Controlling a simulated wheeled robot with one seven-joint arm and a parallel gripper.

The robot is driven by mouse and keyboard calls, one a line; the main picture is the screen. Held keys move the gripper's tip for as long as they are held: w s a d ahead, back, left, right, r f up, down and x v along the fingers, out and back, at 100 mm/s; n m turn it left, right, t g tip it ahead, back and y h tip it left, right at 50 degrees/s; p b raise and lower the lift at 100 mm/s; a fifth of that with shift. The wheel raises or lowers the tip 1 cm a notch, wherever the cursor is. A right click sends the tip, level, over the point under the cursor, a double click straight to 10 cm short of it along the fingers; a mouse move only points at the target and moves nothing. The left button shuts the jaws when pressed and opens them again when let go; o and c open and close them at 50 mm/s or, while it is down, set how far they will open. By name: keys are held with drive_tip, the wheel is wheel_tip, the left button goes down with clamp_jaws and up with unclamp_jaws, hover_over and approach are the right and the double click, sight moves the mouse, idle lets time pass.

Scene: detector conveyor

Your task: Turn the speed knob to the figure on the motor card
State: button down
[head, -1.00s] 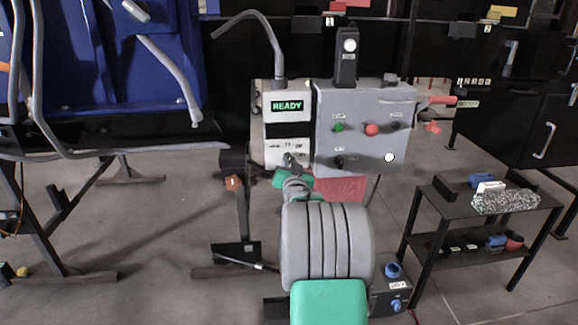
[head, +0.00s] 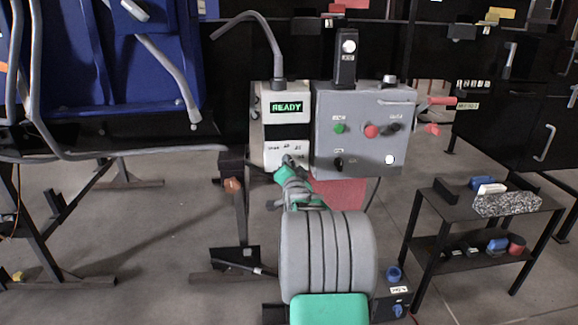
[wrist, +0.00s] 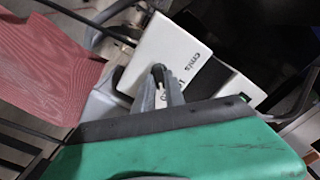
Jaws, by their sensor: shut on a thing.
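The beige box (head: 284,130) with a green READY display (head: 286,107) stands in the middle of the head view. My gripper (head: 288,159) is at its lower front. The wrist view shows the white face (wrist: 165,50) of this box, with "cm/s" printed on it. There my gripper (wrist: 160,78) is shut at the face on a small dark knob (wrist: 158,68), mostly hidden between the fingers. Its pointer and scale figures cannot be read. A small white label (head: 398,289) is on a dark box at lower right; its print is too small to read, and I cannot tell whether it is the motor card.
A grey panel (head: 360,145) with green, red and black controls adjoins the beige box on the right. A blue knob (head: 398,309) is on the dark box low down. A black side table (head: 440,205) holds small items at right.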

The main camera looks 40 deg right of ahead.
drive_tip(key=c, duration=1.4)
unclamp_jaws()
drive_tip(key=p+v, duration=0.1)
drive_tip(key=v, duration=0.6)
drive_tip(key=shift+s+a+p, duration=0.25)
drive_tip(key=shift+s+p, duration=0.05)
drive_tip(key=shift+p, duration=0.1)
